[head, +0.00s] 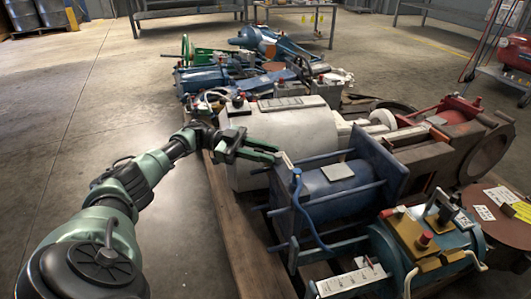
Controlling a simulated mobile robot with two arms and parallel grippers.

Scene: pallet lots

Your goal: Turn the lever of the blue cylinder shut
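The blue cylinder (338,192) lies on its side between square end plates with tie rods, in the middle right of the head view. A small blue fitting (296,173) stands at its left end, with a blue hose running down from it. A short pale lever (285,160) slants up and left from that fitting. My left gripper (275,154) reaches in from the left, just left of the lever. Its two dark green fingers look slightly apart with nothing held between them. Whether a fingertip touches the lever cannot be told. My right gripper is out of view.
A large white cylinder (284,138) lies just behind the gripper. A teal motor (425,253) with gauges and a red knob is in front right. Rusty red machinery (460,135) stands at right. A wooden pallet beam (235,225) runs along the left edge; the concrete floor beyond is clear.

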